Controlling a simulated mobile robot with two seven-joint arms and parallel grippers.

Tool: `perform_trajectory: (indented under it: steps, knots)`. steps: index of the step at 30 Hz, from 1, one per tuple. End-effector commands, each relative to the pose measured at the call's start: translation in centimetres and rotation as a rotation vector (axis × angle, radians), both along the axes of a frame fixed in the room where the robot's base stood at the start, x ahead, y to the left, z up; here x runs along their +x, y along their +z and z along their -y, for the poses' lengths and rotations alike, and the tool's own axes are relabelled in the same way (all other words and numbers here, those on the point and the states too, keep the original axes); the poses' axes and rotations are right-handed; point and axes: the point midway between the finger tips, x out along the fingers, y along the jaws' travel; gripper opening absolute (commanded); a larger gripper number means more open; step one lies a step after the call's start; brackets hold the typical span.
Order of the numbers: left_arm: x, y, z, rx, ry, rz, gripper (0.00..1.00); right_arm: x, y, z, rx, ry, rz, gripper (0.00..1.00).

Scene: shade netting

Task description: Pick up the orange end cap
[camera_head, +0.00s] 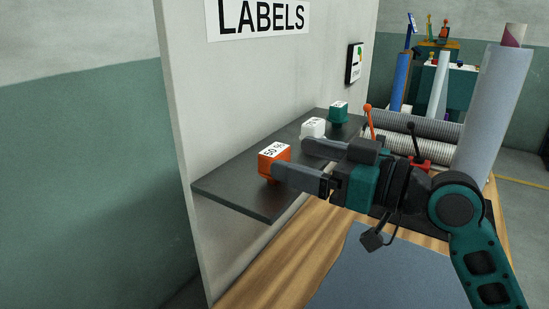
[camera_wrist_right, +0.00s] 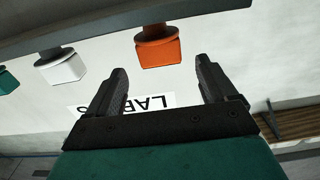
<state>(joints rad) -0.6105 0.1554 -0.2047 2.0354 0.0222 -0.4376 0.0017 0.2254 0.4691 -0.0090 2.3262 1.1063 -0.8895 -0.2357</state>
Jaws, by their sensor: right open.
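The orange end cap (camera_head: 274,160), marked "50 %" on top, stands at the near end of the dark shelf (camera_head: 237,196). My right gripper (camera_head: 290,161) is open and reaches in from the right, with its fingertips close to the cap. In the right wrist view, the orange cap (camera_wrist_right: 158,52) appears just ahead of the gap between the open fingers (camera_wrist_right: 161,70), with nothing held. In the head view the lower finger's tip overlaps the cap's right edge; contact cannot be told. My left gripper is not in view.
A white cap (camera_head: 312,128) and a green cap (camera_head: 338,112) stand farther along the shelf. A pale wall panel with a "LABELS" sign (camera_head: 259,16) rises behind it. Grey rolls (camera_head: 412,129) lie behind my right arm. A wooden table (camera_head: 290,254) lies below.

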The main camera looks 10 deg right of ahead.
Motion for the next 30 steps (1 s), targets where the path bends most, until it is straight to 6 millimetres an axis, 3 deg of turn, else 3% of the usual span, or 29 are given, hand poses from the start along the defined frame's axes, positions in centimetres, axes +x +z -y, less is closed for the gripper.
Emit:
perform_trajectory:
  steps: [19,27,30]
  knots:
    - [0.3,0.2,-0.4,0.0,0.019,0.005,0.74,4.6,-0.3,-4.8,0.002,-0.001,-0.001,0.85]
    - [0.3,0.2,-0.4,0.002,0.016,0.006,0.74,4.8,-0.4,-5.1,0.0,-0.002,-0.001,0.85]
    - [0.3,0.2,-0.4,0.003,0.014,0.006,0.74,4.8,-0.4,-5.1,0.0,-0.002,-0.001,0.77]
